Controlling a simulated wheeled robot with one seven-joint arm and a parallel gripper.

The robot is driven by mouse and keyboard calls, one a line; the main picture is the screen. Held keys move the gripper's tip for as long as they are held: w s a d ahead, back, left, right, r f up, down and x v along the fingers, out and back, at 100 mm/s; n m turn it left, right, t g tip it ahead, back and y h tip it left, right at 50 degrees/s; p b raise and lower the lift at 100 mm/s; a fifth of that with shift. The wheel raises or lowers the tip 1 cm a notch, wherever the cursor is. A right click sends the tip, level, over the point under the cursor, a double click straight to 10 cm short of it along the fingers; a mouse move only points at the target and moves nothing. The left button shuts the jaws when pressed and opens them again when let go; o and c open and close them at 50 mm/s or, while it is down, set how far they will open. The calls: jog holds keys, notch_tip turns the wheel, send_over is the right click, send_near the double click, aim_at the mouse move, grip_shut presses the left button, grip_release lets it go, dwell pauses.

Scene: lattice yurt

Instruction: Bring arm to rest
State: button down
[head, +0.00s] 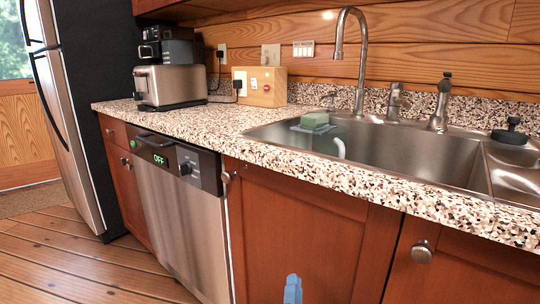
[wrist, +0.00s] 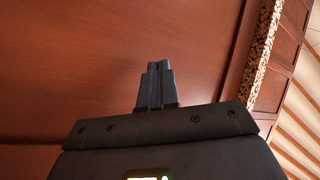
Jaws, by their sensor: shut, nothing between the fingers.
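My gripper (wrist: 160,68) is in the middle of the wrist view. Its two dark fingers lie against each other with nothing between them. Beyond the fingers is the red-brown cabinet front (wrist: 70,50), and I cannot tell the exact gap. In the head view a small blue piece (head: 292,290) shows at the bottom edge in front of the cabinet door; it looks like the tip of my gripper. The rest of my arm is out of the head view.
The speckled counter (head: 215,123) overhangs the cabinets and holds a toaster (head: 170,85). The sink (head: 400,150) has a tall faucet (head: 362,60) and a green sponge (head: 315,120). The dishwasher (head: 175,210) and fridge (head: 75,110) stand left. Wooden floor (head: 80,260) is clear at lower left.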

jog(key=s+d+f+n+y, duration=0.2)
jog(key=s+d+n, duration=0.2)
jog(key=s+d, duration=0.45)
jog(key=s+d+f+n+y, duration=0.1)
jog(key=s+d+f+n, duration=0.15)
jog(key=s+d, duration=0.6)
jog(key=s+r+n+g, duration=0.2)
jog(key=s, duration=0.9)
jog(key=s+r+n+g, duration=0.1)
jog(key=s+r+n, duration=0.15)
jog(key=s, duration=0.85)
jog(key=s+r+n+g, duration=0.1)
jog(key=s+r+g, duration=0.2)
jog(key=s+r, duration=0.7)
notch_tip(320, 180, up, 17)
jog(key=p, duration=1.8)
jog(key=shift+s+a+f, duration=0.15)
jog(key=shift+a, duration=0.2)
